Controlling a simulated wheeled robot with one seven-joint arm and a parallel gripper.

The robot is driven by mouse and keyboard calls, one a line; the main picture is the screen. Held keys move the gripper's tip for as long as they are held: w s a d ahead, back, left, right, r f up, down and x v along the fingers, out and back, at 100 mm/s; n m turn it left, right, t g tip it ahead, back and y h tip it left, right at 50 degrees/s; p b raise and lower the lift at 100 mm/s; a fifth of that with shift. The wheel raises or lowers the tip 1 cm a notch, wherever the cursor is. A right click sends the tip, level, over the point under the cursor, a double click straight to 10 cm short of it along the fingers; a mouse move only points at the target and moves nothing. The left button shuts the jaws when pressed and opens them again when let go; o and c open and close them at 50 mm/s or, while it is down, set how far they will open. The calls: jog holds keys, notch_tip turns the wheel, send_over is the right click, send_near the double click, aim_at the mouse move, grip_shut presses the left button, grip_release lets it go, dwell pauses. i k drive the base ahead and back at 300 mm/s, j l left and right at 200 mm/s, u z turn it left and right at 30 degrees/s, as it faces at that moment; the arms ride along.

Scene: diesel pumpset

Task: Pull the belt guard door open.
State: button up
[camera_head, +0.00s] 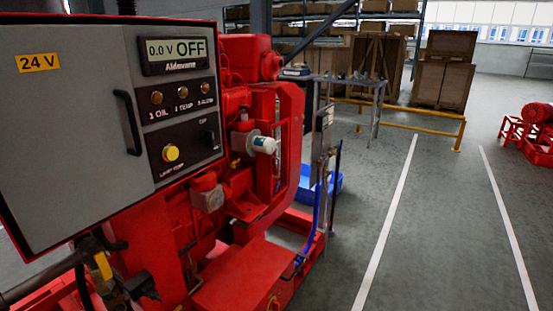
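A red pumpset fills the left half of the view. A tall red rounded housing (291,135) stands at its far end and may be the belt guard; I cannot make out a door edge or handle on it. Just right of it is a narrow grey upright panel (324,150), seen nearly edge-on, with a blue bar (317,213) low beside it. I cannot tell which of these is the belt guard door, or whether it is open. My gripper is not in view.
A grey control box (70,125) with a black handle (127,122) and display reading OFF stands close at left. A dark fitting with a yellow part (103,265) is below it. A blue bin (330,186), grey table (350,80) and yellow rail (420,113) lie beyond.

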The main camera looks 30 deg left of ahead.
aim_at(276, 124)
jog(key=i+u, duration=0.1)
jog(key=i, duration=0.5)
jog(key=i+u, duration=0.15)
jog(key=i, duration=0.5)
jog(key=i+u, duration=0.1)
jog(key=i, duration=0.5)
jog(key=i+l+u, duration=0.15)
jog(key=i, duration=0.45)
jog(key=i+l+u, duration=0.1)
jog(key=i, duration=0.55)
